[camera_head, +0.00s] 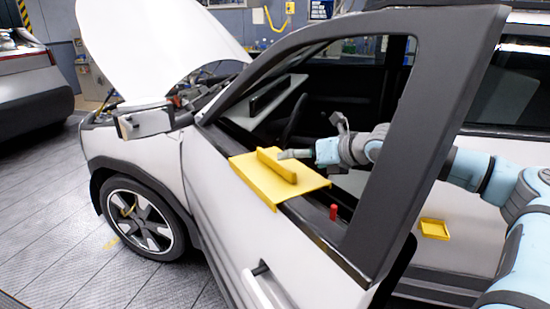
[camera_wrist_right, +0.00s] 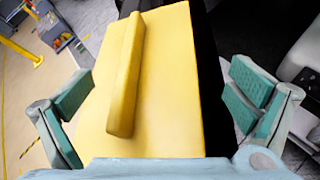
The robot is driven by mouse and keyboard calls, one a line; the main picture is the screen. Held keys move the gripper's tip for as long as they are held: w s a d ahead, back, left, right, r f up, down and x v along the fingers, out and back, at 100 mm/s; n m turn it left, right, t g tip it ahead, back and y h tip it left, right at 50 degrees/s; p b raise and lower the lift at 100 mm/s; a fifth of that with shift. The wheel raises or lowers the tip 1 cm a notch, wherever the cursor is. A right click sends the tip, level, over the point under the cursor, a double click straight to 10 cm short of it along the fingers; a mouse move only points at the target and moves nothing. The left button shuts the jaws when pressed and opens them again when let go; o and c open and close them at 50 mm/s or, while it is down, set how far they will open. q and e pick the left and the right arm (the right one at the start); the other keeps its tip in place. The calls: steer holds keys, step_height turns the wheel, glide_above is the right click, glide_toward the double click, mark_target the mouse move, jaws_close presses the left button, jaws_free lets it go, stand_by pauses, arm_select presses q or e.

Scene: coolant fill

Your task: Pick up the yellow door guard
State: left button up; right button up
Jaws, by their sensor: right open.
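The yellow door guard (camera_head: 262,190) lies over the sill of the open car door (camera_head: 225,215), below the window frame, with a raised ridge along its top. My right arm reaches through the window opening, and its gripper (camera_head: 298,155) is at the ridge's right end. In the right wrist view the guard (camera_wrist_right: 170,90) fills the middle and its ridge runs between the spread fingers. The right gripper (camera_wrist_right: 158,105) is open, its green pads apart from the ridge on both sides. My left gripper is not in view.
The door's dark window frame (camera_head: 440,110) surrounds my right arm. A small red peg (camera_head: 333,212) stands on the sill, and a small yellow tray (camera_head: 434,229) is at the lower right. The hood (camera_head: 160,45) is raised.

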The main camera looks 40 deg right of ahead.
mark_target(295, 169)
steer(key=b+x, duration=0.1)
steer(key=x, duration=0.2)
steer(key=shift+f+b, duration=0.3)
steer(key=shift+b, duration=0.05)
steer(key=shift+w+a, duration=0.15)
steer(key=shift+w, duration=0.2)
steer(key=shift+r, duration=0.1)
steer(key=shift+c, duration=0.2)
steer(key=shift+s, duration=0.1)
steer(key=c, duration=1.2)
steer(key=shift+c, duration=0.2)
